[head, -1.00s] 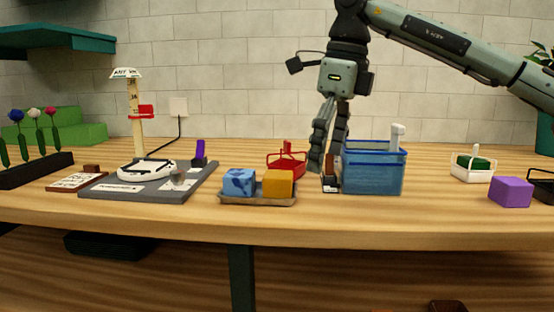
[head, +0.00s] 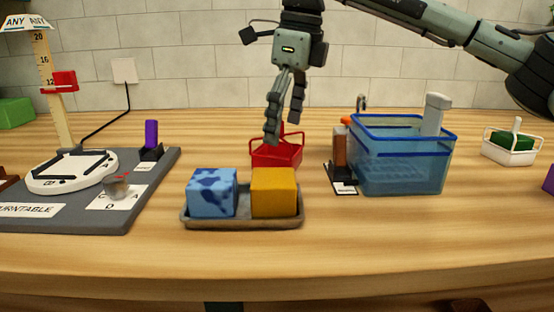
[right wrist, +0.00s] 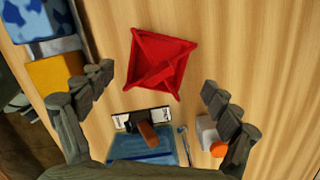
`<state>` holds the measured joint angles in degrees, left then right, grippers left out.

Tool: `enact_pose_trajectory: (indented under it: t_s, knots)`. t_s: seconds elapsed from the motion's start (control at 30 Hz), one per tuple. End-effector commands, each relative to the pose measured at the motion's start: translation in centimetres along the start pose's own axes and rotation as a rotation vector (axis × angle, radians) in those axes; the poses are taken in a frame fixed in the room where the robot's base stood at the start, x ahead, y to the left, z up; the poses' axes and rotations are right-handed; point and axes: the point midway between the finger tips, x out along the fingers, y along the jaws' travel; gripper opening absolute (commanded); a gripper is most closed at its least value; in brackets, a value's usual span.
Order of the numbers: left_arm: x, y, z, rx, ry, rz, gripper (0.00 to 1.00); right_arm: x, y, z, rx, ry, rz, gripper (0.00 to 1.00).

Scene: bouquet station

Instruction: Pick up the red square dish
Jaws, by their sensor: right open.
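The red square dish (head: 278,153) stands on the wooden table behind the tray of blocks, with a raised handle over it. My left gripper is not in view.
A grey tray (head: 243,221) with a blue patterned block and an orange block stands in front of the dish. A blue bin (head: 402,180) and a small dark stand (head: 342,180) are to its right. A grey turntable board (head: 130,210) is at left.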

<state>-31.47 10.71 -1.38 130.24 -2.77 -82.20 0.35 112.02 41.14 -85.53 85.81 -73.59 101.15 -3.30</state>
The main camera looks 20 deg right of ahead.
Motion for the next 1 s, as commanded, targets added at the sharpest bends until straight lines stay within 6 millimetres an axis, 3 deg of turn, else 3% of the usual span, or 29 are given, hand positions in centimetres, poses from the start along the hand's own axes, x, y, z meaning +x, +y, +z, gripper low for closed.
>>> enact_pose_trajectory:
  t_s: [0.23,0.53,1.0]
  knots:
    - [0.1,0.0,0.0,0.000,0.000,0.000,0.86,3.5,0.5,0.1,-0.001,0.002,0.002,0.90]
    - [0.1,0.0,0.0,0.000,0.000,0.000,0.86,4.0,0.5,0.1,0.000,0.000,0.001,0.90]
    - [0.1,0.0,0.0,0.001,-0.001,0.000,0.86,4.0,0.5,0.1,0.000,0.000,0.001,0.31]
